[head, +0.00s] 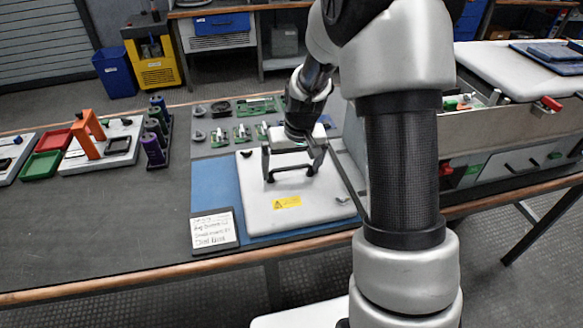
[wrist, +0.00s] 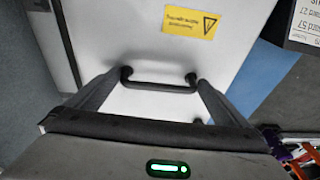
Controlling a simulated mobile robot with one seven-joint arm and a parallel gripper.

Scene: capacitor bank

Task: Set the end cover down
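The end cover (head: 288,217) is a flat white panel with a black bar handle (head: 291,177) and a yellow warning label. It lies flat over the blue mat (head: 212,187) and looks to rest on it, though its underside is hidden. My gripper (head: 292,163) is above the panel with its fingers wide apart, one at each end of the handle. In the wrist view the handle (wrist: 158,87) fills the gap between the fingertips (wrist: 158,78), close against both. The yellow label (wrist: 190,22) shows beyond it.
Dark bottles (head: 153,148) and an orange stand (head: 87,133) are farther left. A grey cabinet (head: 520,130) is at right.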

